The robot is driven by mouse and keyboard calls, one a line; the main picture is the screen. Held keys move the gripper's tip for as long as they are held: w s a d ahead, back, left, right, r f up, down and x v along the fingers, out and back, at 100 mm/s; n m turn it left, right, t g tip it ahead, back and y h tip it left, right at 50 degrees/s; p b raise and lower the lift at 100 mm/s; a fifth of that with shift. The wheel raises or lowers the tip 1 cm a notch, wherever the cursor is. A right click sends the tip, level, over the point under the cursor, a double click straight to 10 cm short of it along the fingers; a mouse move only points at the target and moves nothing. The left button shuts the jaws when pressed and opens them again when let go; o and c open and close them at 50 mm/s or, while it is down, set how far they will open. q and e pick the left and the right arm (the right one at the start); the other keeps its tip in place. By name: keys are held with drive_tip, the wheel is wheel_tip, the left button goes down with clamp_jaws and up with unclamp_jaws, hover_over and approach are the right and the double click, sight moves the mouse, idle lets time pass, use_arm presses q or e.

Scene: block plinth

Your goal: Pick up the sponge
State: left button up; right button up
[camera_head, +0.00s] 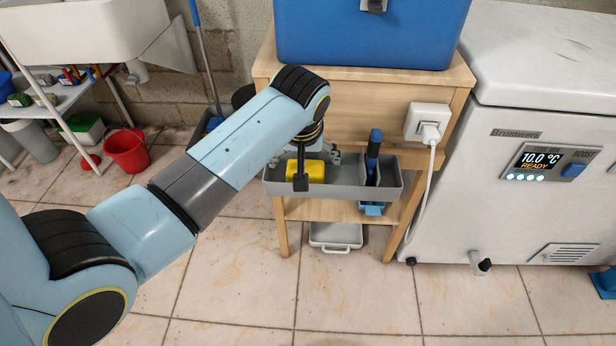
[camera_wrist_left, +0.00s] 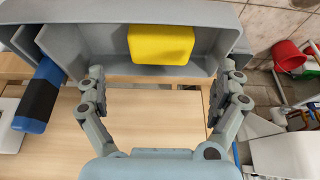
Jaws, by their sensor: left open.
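A yellow sponge (camera_head: 311,170) lies in the wide left compartment of a grey tray (camera_head: 351,191) on the front of a wooden stand. It also shows in the left wrist view (camera_wrist_left: 161,45), beyond the fingertips and roughly midway between them. My left gripper (camera_wrist_left: 163,82) is open and empty, its two fingers spread wider than the sponge. In the head view my left arm reaches over the tray from the left, and parts of the wrist and fingers cover some of the sponge. My right gripper is in neither view.
A blue-and-black handle (camera_head: 373,145) stands in the tray's narrower right compartment. A blue box (camera_head: 365,35) sits on the wooden stand (camera_head: 462,78). A white plug (camera_head: 430,130) and hanging cable are at right, beside a white freezer (camera_head: 535,120). A red bucket (camera_head: 126,152) stands left.

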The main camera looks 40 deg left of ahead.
sight(306, 167)
use_arm(q)
drive_tip(key=shift+x, duration=0.9)
drive_tip(key=b+x, duration=0.2)
drive_tip(key=x, duration=0.2)
drive_tip(key=shift+f, duration=0.4)
drive_tip(key=shift+w+a+f, duration=0.1)
drive_tip(key=shift+w+f, duration=0.05)
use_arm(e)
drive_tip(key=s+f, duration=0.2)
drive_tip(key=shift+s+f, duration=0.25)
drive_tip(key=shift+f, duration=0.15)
use_arm(q)
drive_tip(key=shift+c, duration=0.4)
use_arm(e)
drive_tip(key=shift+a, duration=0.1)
use_arm(q)
drive_tip(key=c, duration=0.8)
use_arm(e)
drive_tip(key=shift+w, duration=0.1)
